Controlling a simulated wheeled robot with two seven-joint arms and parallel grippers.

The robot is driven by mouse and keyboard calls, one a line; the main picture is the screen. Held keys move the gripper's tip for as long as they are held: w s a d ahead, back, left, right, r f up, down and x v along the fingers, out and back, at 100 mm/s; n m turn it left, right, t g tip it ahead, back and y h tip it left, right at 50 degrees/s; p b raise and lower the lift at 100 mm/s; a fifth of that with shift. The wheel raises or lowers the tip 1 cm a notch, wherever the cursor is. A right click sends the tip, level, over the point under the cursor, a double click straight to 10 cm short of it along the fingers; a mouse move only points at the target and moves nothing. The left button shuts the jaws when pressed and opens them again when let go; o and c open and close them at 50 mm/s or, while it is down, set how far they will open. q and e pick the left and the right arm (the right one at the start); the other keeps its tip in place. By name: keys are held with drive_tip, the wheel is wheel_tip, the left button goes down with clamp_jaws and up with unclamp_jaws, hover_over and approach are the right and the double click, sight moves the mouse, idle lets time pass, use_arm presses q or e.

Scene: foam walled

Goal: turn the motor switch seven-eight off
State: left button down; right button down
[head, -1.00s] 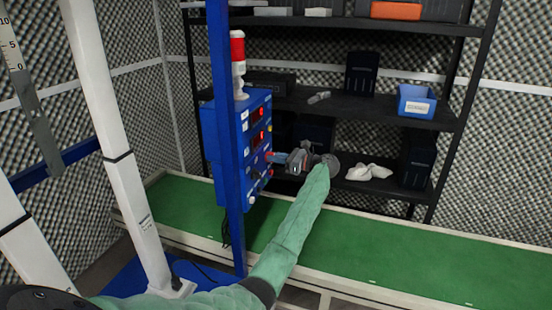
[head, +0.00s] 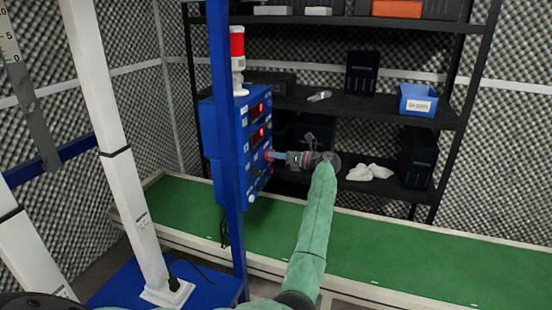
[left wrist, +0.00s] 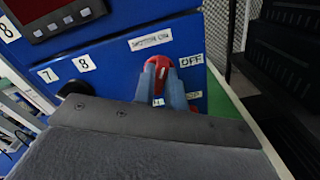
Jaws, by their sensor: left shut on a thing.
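The blue control box (head: 207,125) stands on a blue post in the head view. In the left wrist view its blue face (left wrist: 110,65) carries a red knob (left wrist: 162,64), with an "OFF" label (left wrist: 191,60) to its right and a partly hidden label below. A black knob (left wrist: 75,89) sits to the left, near labels "7" (left wrist: 47,75) and "8" (left wrist: 84,63). My left gripper (head: 271,155) is at the box's face, its fingers (left wrist: 161,77) on either side of the red knob and shut on it. The knob's exact angle is hard to tell. My right gripper is out of view.
A red and white signal lamp (head: 237,60) tops the box. A green conveyor belt (head: 400,245) runs below and behind. Black shelves (head: 385,109) hold a blue bin (head: 416,101) and dark boxes. White posts (head: 110,150) stand at left.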

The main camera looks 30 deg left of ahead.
use_arm(q)
drive_tip(key=shift+w+m+p, duration=0.2)
drive_tip(key=shift+m+p, duration=2.55)
drive_tip(key=shift+m, duration=3.55)
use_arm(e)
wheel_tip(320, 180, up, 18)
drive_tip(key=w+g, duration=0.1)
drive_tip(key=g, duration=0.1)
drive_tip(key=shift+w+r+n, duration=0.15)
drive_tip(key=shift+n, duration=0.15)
use_arm(q)
drive_tip(key=c, duration=1.4)
unclamp_jaws()
drive_tip(key=shift+f, duration=0.15)
drive_tip(key=shift+c, duration=0.2)
